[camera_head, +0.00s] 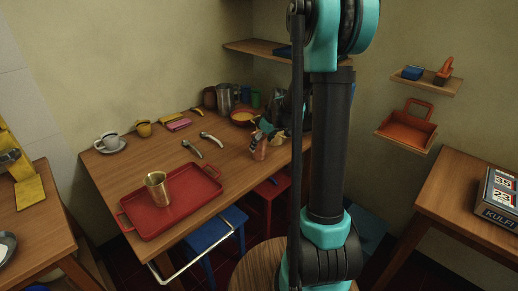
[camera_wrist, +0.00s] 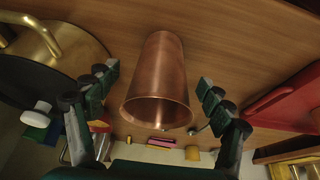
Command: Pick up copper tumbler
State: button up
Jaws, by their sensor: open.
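The copper tumbler (camera_wrist: 158,75) fills the middle of the wrist view, its wide, dark mouth facing the camera. In the head view it shows as a small copper shape (camera_head: 260,149) at the table's right side, partly hidden by my gripper (camera_head: 267,131). In the wrist view my gripper (camera_wrist: 156,87) is open, with a finger on each side of the tumbler. Gaps show between both fingers and the tumbler, so neither appears to touch it.
A brass pot with a handle (camera_wrist: 75,42) is close to the left finger in the wrist view. Cutlery-like tools (camera_head: 211,138) lie mid-table, with bare wood around them.

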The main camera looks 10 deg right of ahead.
aim_at(259, 148)
jog(key=shift+x, duration=1.95)
jog(key=shift+a, duration=0.1)
jog(key=shift+r, duration=0.1)
jog(key=c, duration=1.4)
